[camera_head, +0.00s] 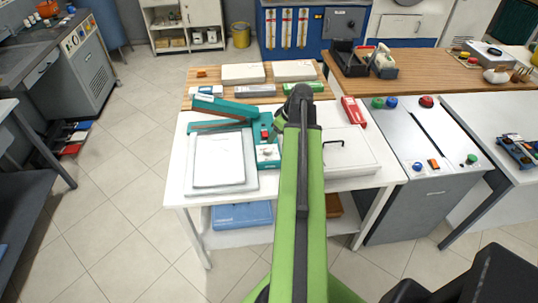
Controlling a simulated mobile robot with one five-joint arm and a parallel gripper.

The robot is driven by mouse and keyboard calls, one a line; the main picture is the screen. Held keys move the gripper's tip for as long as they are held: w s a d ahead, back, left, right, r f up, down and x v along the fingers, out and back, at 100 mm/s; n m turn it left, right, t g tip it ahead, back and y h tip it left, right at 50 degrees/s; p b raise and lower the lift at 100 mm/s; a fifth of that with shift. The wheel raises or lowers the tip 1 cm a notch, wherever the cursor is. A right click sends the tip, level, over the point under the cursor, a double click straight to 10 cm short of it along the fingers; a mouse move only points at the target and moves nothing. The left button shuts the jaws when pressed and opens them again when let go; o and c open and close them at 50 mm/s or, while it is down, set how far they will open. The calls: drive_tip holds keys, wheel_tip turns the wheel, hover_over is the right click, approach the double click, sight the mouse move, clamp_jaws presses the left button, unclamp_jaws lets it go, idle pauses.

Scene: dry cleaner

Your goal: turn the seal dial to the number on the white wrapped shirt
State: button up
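The white wrapped shirt (217,158) lies flat on a pale board on the white table, in front of a teal sealer (224,112). Any number on it is too small to read. A small white and teal control box (267,154) stands at the sealer's right end. A small round knob shows on its front, which looks like the seal dial (267,153); its setting cannot be read. My green arm reaches forward just right of this box. The dark end of my arm, with my gripper (300,96), is above the table; its fingers cannot be made out.
A white panel with a black handle (345,150) lies right of my arm, with a red object (353,112) behind it. A grey cabinet with coloured buttons (427,145) stands at the right. White packages (243,73) lie on the wooden board behind.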

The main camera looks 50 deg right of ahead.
sight(268, 148)
drive_tip(key=b+x, duration=0.8)
drive_tip(key=x, duration=0.3)
drive_tip(key=shift+s, duration=0.1)
drive_tip(key=shift+r, duration=0.1)
clamp_jaws()
